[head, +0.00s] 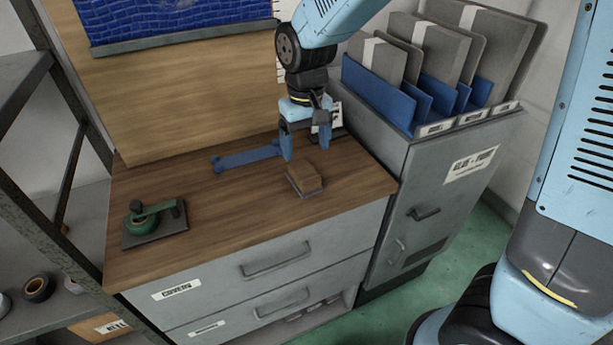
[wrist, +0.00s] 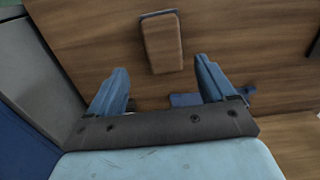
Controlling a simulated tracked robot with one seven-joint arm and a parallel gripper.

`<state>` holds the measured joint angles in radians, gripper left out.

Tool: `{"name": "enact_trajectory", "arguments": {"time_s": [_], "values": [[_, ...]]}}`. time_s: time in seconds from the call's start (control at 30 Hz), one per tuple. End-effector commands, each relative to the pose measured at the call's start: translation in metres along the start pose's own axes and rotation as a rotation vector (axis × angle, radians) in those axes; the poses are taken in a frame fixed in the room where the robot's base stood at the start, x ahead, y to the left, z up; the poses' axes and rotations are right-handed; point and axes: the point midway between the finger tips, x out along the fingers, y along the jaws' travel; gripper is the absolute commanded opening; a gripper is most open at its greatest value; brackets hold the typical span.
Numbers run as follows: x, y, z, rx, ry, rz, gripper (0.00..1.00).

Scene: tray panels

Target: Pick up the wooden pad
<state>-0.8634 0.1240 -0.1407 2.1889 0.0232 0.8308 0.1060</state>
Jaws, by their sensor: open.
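The wooden pad (head: 306,177) is a small brown block on a thin dark base, lying on the wooden worktop near its front right. In the wrist view the wooden pad (wrist: 162,44) shows whole, beyond the fingertips and roughly centred between them. My gripper (head: 305,150) is open and empty, pointing down above the worktop, just behind the pad in the head view. Its two blue fingers also show in the wrist view (wrist: 160,80), apart, with nothing between them. No contact with the pad shows.
A green tape dispenser-like tool (head: 150,218) sits on the left of the worktop (head: 230,210). A grey cabinet with upright folders (head: 430,110) stands at the right. Bare worktop lies left of the pad.

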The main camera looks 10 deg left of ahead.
Motion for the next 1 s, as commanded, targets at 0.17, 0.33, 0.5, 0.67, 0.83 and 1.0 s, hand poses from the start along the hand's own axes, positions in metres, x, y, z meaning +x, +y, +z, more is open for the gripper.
{"name": "enact_trajectory", "arguments": {"time_s": [0.17,0.33,0.5,0.67,0.83,1.0], "values": [[0.021,0.0,0.0,0.0,-0.001,0.0,0.83],[0.029,-0.001,0.0,-0.001,-0.001,0.0,0.83],[0.049,-0.004,0.001,-0.001,-0.003,0.001,0.83],[0.069,-0.005,0.001,-0.001,-0.003,0.001,0.83],[0.078,-0.005,0.0,-0.001,0.0,0.0,0.83],[0.078,-0.005,0.0,-0.001,0.001,0.0,0.83]]}}
